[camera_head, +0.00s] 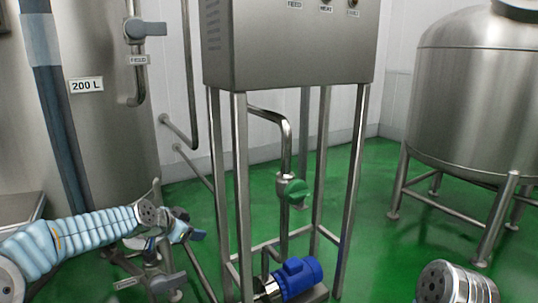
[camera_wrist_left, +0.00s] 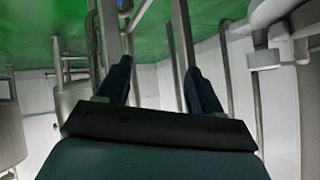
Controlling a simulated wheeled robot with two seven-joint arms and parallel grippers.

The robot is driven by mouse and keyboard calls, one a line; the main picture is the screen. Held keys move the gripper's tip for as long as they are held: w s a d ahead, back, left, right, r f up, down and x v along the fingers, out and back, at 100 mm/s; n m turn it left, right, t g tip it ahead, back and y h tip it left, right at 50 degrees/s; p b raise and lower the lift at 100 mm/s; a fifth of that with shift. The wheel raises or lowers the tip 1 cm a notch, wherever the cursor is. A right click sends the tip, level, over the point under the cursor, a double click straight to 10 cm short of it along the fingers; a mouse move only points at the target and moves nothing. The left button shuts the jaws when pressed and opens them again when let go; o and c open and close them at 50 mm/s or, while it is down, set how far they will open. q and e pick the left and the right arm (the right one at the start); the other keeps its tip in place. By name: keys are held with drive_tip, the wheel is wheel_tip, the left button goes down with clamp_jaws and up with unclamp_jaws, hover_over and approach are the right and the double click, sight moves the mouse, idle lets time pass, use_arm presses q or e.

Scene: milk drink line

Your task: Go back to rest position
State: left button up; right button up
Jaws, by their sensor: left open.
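My left arm comes in from the left in the head view, in a pale blue ribbed sleeve. My left gripper (camera_head: 186,228) is in front of the lower part of the large steel tank, among pipes and valve handles. In the left wrist view my left gripper (camera_wrist_left: 160,75) shows two dark fingers held apart, with nothing between them. In that view the green floor is at the top. A silver cylindrical part at the bottom right of the head view seems to belong to my right arm; its gripper is not visible.
A steel control cabinet (camera_head: 290,45) stands on a leg frame in the middle. A blue pump motor (camera_head: 297,278) and a green valve handle (camera_head: 297,190) are within the frame. The tank labelled 200 L (camera_head: 105,115) is left; another steel tank (camera_head: 470,105) is right. Green floor (camera_head: 368,225) lies between.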

use_arm(q)
drive_tip(key=s+d+f+n+g, duration=0.25)
drive_tip(key=s+f, duration=0.25)
drive_tip(key=f, duration=0.4)
drive_tip(key=s+d+f+n+g, duration=0.1)
drive_tip(key=s+d+f, duration=0.25)
drive_tip(key=f, duration=0.55)
drive_tip(key=s+d+f+n+g, duration=0.1)
drive_tip(key=s+d+f+n, duration=0.1)
drive_tip(key=s+f, duration=0.5)
drive_tip(key=s+d+f+n+g, duration=0.1)
drive_tip(key=s+f+n+g, duration=0.1)
drive_tip(key=s+f, duration=0.4)
drive_tip(key=s+d+f+n+g, duration=0.1)
drive_tip(key=s+f, duration=0.6)
drive_tip(key=s, duration=0.8)
drive_tip(key=shift+s+d+n+g+p, duration=0.2)
drive_tip(key=shift+d+n+g+p, duration=0.15)
drive_tip(key=shift+n+g, duration=0.5)
